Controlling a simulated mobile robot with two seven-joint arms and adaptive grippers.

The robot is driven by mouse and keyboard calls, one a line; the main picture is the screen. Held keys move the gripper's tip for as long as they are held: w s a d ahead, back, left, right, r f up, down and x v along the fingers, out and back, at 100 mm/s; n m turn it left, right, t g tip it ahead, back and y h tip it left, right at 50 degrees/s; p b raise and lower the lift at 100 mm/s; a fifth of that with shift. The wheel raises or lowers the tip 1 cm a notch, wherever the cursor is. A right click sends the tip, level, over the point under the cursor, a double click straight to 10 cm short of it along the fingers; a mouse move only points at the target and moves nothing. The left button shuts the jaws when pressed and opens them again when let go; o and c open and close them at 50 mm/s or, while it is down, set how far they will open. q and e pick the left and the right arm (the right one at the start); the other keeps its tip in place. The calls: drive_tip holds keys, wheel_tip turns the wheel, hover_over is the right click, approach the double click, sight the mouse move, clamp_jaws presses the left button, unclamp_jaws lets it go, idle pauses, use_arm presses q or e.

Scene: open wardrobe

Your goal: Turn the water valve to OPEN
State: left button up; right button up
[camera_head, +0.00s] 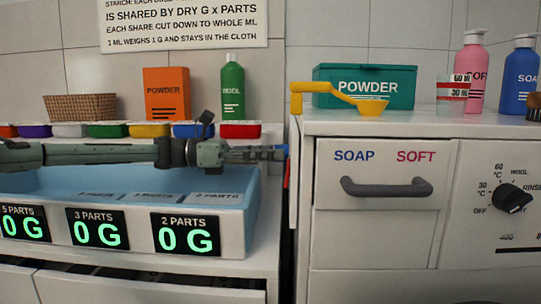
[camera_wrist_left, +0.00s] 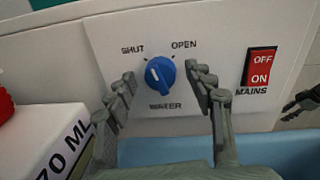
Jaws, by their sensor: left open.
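The water valve is a round blue knob (camera_wrist_left: 160,74) on a white panel in the left wrist view, with SHUT marked at its upper left and OPEN at its upper right. Its white pointer mark leans up and left, towards SHUT. My left gripper (camera_wrist_left: 165,92) is open, one finger on each side of the knob; I cannot tell if they touch it. In the head view the left gripper (camera_head: 262,152) reaches right to the machine's side, where a bit of blue shows. A dark finger-like part (camera_wrist_left: 303,103) at the wrist view's right edge looks like my right gripper.
A red MAINS switch (camera_wrist_left: 261,66) sits right of the valve. A white 70 ML block (camera_wrist_left: 45,140) stands close at the lower left. In the head view, a light blue basin (camera_head: 232,222) lies below my left arm, and a washer drawer (camera_head: 375,215) is at right.

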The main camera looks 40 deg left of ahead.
use_arm(q)
drive_tip(key=c, duration=1.2)
drive_tip(key=shift+o, duration=0.2)
